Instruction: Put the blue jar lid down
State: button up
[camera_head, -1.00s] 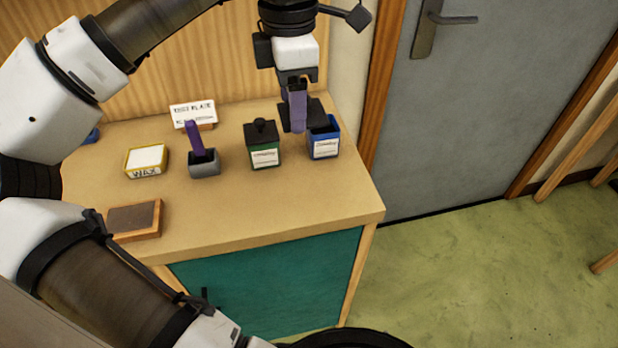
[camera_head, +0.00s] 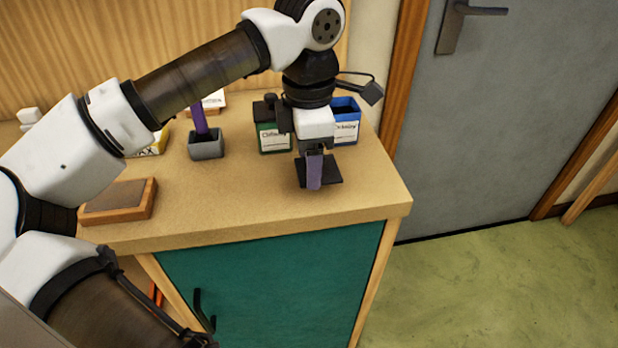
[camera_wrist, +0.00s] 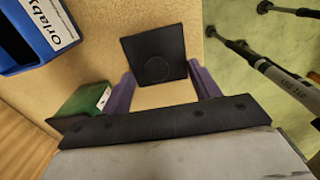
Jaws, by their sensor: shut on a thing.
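The blue jar lid is a flat, dark square plate (camera_head: 333,171) with a faint circle on it; it also shows in the wrist view (camera_wrist: 155,52). My gripper (camera_head: 314,172) is shut on it, with purple fingers at the lid's sides in the wrist view. The lid is over the front right part of the counter (camera_head: 250,205); I cannot tell whether it touches the wood. The blue jar (camera_head: 347,128) stands open behind my gripper, partly hidden by it. It is at the upper left of the wrist view (camera_wrist: 30,30).
A green jar (camera_head: 272,138) with a dark lid stands left of the blue jar. A grey holder (camera_head: 206,150) with a purple upright item and a brown wooden block (camera_head: 118,202) are farther left. Bare counter lies around the lid, with the front edge close by.

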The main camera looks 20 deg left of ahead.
jog(key=shift+f+b, duration=0.5)
jog(key=shift+f, duration=0.95)
jog(key=shift+f, duration=0.15)
jog(key=o, duration=0.9)
jog(key=shift+o, duration=0.2)
notch_tip(320, 180, up, 12)
jog(key=shift+r, duration=0.2)
